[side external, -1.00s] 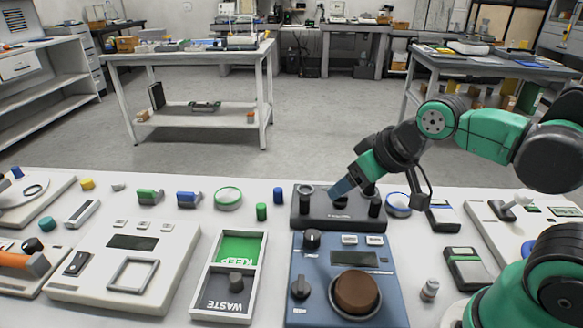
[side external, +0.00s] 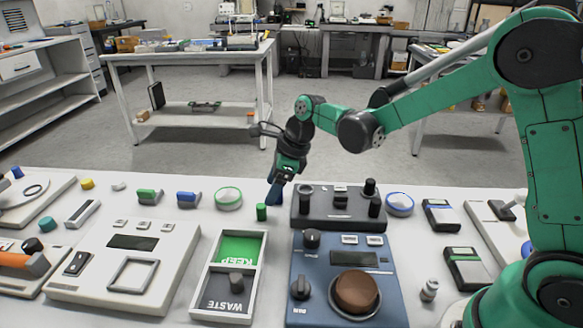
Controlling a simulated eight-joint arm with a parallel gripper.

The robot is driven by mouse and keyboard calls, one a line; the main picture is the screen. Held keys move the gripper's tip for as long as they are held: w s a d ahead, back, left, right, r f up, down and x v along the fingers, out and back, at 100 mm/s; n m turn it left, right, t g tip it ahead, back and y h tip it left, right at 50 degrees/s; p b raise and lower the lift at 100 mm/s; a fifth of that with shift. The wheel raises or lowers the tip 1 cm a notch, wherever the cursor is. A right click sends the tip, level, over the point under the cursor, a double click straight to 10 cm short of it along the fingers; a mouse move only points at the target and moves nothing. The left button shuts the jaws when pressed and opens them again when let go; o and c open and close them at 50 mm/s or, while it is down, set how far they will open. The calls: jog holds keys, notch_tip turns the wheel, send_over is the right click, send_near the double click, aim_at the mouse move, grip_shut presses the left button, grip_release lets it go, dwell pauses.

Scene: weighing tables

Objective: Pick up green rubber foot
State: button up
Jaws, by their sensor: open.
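The green rubber foot (side external: 261,212), a small upright green cylinder, stands on the white table just behind the keep/waste tray (side external: 207,262). My gripper (side external: 273,197) points down just right of and above the foot. It is open, and its fingers are seen nearly edge-on. From this side I cannot tell whether a finger touches the foot. The foot is not held and its front is in plain view.
A dark block with posts (side external: 337,210) stands close on the gripper's right. A green-rimmed round dish (side external: 228,198) lies left of the foot. A blue device with a brown knob (side external: 312,270) stands in front. Bare table lies behind the foot.

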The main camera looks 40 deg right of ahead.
aim_at(263, 205)
jog(key=shift+w+a+f+m, duration=0.15)
jog(key=shift+w+f+m, duration=0.15)
jog(key=shift+f+m, duration=0.35)
jog(key=shift+x, duration=2.6)
grip_shut()
